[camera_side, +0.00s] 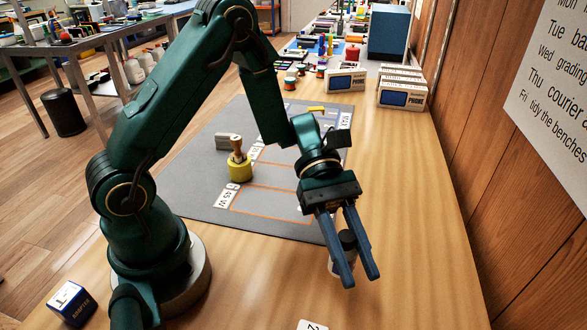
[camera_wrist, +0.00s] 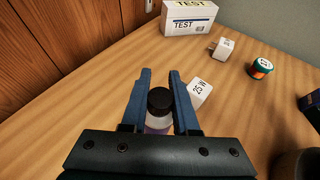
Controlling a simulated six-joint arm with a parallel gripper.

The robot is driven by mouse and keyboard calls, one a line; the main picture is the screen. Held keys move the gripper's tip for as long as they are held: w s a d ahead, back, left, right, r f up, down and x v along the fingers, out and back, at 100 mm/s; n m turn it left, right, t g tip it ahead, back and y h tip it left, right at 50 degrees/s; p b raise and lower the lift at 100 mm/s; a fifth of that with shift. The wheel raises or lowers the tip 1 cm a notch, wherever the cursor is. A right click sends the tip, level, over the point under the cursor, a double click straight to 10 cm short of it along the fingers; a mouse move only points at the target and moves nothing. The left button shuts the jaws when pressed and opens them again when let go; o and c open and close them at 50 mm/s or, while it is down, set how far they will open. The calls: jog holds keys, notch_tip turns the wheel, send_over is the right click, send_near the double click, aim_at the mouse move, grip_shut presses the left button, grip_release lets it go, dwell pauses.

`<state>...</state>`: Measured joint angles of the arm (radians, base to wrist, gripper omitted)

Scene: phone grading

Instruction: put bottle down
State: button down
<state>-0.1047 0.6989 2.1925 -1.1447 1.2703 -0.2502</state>
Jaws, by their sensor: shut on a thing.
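My gripper (camera_side: 361,277) is at the right end of the arm, over the bench to the right of the grey mat, pointing down. Its two blue fingers are shut on a small bottle (camera_side: 335,265) with a dark cap and a pale body. In the wrist view the bottle's black cap (camera_wrist: 160,100) shows between the fingers of my gripper (camera_wrist: 160,75), with a clear and purplish body below it. The fingers hide part of the bottle. I cannot tell whether its base touches the bench.
A white card marked 25 W (camera_wrist: 199,93) lies beside the fingers. The grey mat (camera_side: 200,190) holds a yellow stamp-like object (camera_side: 240,170). The bench right of my gripper is clear.

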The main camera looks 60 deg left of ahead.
jog(key=shift+f+x, duration=0.25)
jog(key=shift+x, duration=0.95)
jog(key=shift+w+a+f, duration=0.1)
jog(key=shift+f, duration=1.75)
jog(key=c, duration=0.7)
grip_release()
jog(key=shift+f, duration=0.1)
jog(key=shift+o, duration=0.2)
